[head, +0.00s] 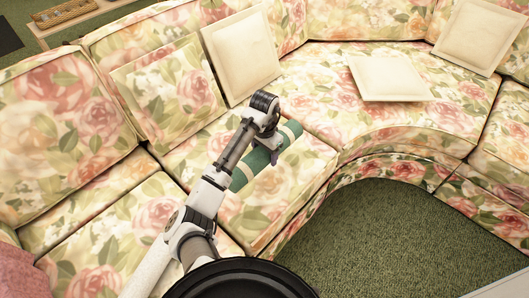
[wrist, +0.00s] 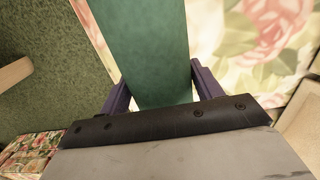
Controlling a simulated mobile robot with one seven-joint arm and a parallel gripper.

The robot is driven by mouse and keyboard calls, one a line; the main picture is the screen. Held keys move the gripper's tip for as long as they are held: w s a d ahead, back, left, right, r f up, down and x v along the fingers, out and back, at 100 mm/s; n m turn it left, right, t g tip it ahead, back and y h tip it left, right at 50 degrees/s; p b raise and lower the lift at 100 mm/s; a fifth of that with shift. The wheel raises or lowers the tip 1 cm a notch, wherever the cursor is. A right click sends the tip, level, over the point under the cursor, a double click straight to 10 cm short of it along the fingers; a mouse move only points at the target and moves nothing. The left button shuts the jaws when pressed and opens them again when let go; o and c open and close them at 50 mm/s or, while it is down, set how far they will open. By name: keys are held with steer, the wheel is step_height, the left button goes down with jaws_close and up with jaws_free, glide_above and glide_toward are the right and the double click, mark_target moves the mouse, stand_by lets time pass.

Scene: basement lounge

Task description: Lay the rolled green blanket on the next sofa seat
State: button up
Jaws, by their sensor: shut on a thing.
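The rolled green blanket (head: 243,175) is at my gripper, over a seat (head: 291,185) of the floral sofa in the head view. It has pale bands near its ends. In the wrist view the green roll (wrist: 147,45) runs between the two purple fingers of my gripper (wrist: 158,90), which is shut on it. The gripper shows only in part in the head view (head: 272,158), behind my wrist. I cannot tell whether the roll touches the seat. Another seat (head: 110,235) lies to the left, across a seam.
A cream cushion (head: 240,54) leans on the backrest behind my gripper. Another cream cushion (head: 388,77) lies flat on the curved seat, and a third (head: 475,36) leans at the right. Green carpet (head: 400,240) fills the front right. A low wooden table (head: 75,14) stands behind the sofa.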

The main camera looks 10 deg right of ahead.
step_height(320, 180, down, 9)
steer(key=b, duration=0.8)
steer(key=o, duration=1.2)
steer(key=shift+o, duration=0.2)
steer(key=shift+r, duration=0.15)
step_height(320, 180, up, 14)
steer(key=p, duration=0.3)
steer(key=shift+f, duration=0.2)
